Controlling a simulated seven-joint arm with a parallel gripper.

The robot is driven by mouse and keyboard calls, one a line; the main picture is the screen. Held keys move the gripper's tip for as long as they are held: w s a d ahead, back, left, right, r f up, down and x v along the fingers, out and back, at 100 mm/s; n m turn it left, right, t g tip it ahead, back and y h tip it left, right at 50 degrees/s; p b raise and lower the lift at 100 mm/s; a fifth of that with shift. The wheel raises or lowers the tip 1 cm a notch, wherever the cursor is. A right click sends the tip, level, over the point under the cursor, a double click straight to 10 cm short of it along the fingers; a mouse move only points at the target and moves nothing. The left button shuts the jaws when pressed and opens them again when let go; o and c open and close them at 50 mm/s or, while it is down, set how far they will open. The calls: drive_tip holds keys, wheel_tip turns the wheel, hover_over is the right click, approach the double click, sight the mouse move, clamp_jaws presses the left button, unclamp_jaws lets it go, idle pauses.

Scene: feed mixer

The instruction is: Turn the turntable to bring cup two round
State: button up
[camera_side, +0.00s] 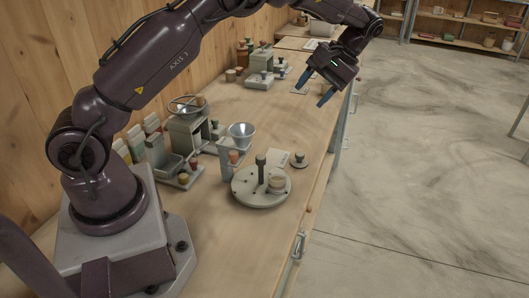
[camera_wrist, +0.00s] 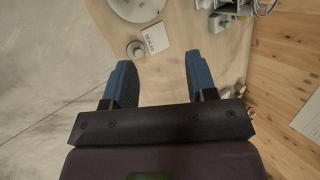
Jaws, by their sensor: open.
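The turntable (camera_side: 246,196) is a pale round disc on the bench in the side view, with a dark upright post (camera_side: 261,166) on it. In the wrist view part of the turntable (camera_wrist: 150,13) shows, cut off by the top edge. My gripper (camera_side: 314,90) has blue fingers and is open and empty, high over the far part of the bench, well apart from the turntable. In the wrist view its fingers (camera_wrist: 159,64) stand wide apart.
A small round disc with a knob (camera_side: 299,161) and a white card (camera_wrist: 155,38) lie beside the turntable. The bench's front edge and floor are at the right.

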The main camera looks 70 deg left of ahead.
drive_tip(key=s+d+m+t, duration=0.1)
drive_tip(key=s+d+m, duration=0.1)
drive_tip(key=s+m, duration=0.4)
drive_tip(key=m+t, duration=0.2)
drive_tip(key=m, duration=1)
approach(261, 156)
drive_tip(key=x, duration=0.9)
drive_tip(key=shift+f, duration=0.15)
drive_tip(key=shift+c, duration=0.5)
